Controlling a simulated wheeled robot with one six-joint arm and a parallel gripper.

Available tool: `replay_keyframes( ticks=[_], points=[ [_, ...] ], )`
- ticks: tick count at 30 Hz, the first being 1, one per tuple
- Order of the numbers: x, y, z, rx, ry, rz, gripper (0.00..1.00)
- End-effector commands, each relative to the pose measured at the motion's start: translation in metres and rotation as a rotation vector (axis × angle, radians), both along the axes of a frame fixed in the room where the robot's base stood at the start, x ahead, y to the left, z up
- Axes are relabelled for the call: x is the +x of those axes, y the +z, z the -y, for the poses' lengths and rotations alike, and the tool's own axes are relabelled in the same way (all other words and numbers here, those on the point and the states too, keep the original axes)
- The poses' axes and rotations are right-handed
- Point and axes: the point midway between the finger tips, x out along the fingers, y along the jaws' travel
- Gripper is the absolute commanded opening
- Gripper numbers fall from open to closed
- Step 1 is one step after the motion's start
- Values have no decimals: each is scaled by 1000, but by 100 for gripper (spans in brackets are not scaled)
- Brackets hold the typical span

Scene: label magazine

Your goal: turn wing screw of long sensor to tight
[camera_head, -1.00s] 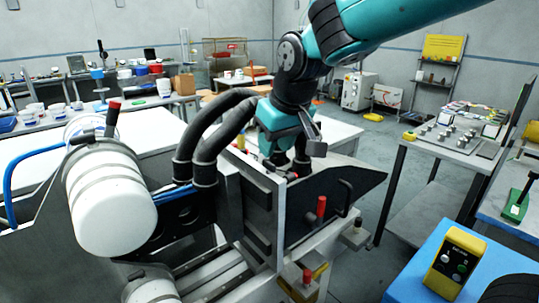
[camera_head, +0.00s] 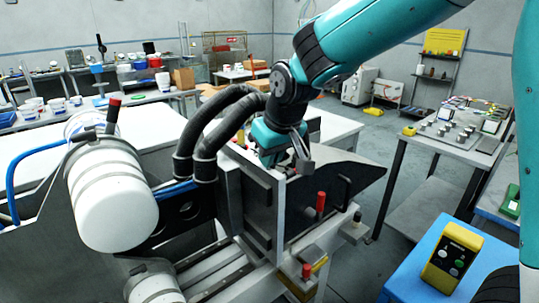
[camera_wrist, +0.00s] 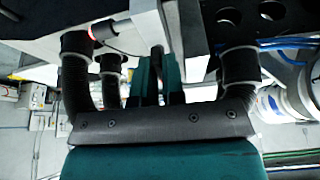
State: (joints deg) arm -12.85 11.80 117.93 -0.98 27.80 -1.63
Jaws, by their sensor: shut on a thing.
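My gripper (camera_head: 291,165) is at the upper edge of the upright plate (camera_head: 262,222) of the label magazine in the head view. Its teal fingers (camera_wrist: 158,82) point away from the camera in the wrist view, close together, with a narrow gap between them. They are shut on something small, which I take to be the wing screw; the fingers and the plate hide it.
Two black hoses (camera_head: 205,140) arch close to the left of my gripper. A blue-topped stand with a yellow button box (camera_head: 452,254) is at the lower right.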

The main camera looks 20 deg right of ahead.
Motion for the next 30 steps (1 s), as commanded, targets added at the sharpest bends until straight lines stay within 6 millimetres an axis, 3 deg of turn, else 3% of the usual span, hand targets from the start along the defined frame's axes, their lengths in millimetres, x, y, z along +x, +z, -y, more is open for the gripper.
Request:
replay_keyframes(
  ticks=[11,30],
  points=[
    [0,0,-1,0,-104,1,0],
    [1,0,-4,1,-676,2,0]
  ],
)
